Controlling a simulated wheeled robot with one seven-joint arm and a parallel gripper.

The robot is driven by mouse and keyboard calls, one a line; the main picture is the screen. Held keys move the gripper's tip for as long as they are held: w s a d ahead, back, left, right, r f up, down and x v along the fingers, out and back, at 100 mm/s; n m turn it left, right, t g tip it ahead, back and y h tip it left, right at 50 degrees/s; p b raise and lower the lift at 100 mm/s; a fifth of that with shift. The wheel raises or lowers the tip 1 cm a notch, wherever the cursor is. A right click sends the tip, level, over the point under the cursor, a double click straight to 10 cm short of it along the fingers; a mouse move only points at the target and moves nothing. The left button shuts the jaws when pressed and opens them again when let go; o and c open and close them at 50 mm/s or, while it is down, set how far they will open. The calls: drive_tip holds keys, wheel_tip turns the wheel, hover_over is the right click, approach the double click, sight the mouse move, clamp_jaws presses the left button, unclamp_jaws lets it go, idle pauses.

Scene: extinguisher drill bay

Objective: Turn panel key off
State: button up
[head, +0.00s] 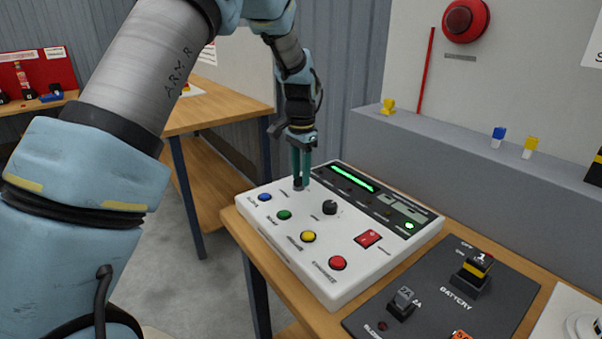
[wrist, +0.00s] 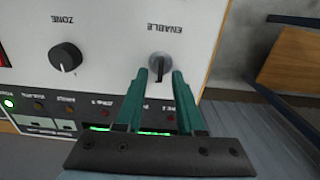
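The panel key (wrist: 159,66) is a small grey key switch beside the upside-down word ENABLE on the white control panel (head: 262,225). In the wrist view its grip points roughly along the line of my fingers. My gripper (wrist: 160,73) has two green fingers, one on each side of the key, with a visible gap between them. I cannot tell whether the fingertips touch the key. In the head view my gripper (head: 300,178) points down at the panel's far left part, and the key (head: 298,186) is mostly hidden by the fingertips.
A black ZONE knob (head: 330,207) stands close to the key. Blue (head: 265,197), green (head: 284,215), yellow (head: 308,237) and red (head: 338,263) buttons line the panel's front. A red rocker switch (head: 368,239) sits at right. A dark battery plate (head: 440,300) lies beyond it.

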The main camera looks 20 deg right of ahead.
drive_tip(key=shift+r, duration=0.1)
wheel_tip(320, 180, up, 11)
drive_tip(key=b, duration=0.2)
drive_tip(key=shift+f+b, duration=0.2)
drive_tip(key=shift+b, duration=0.1)
idle(0.3)
drive_tip(key=a+f+n, duration=0.2)
drive_tip(key=a+n, duration=0.2)
drive_tip(key=a, duration=0.6)
drive_tip(key=a+f+n, duration=0.2)
drive_tip(key=a+n, duration=0.1)
drive_tip(key=a, duration=0.8)
drive_tip(key=s+a+f+n, duration=0.2)
drive_tip(key=s+a, duration=0.3)
drive_tip(key=a, duration=0.3)
drive_tip(key=s+a+f+n+t, duration=0.1)
drive_tip(key=s+a+f+n, duration=0.2)
drive_tip(key=s+a+n, duration=0.2)
drive_tip(key=s+a, duration=0.1)
drive_tip(key=a, duration=0.2)
drive_tip(key=shift+a+t, duration=0.3)
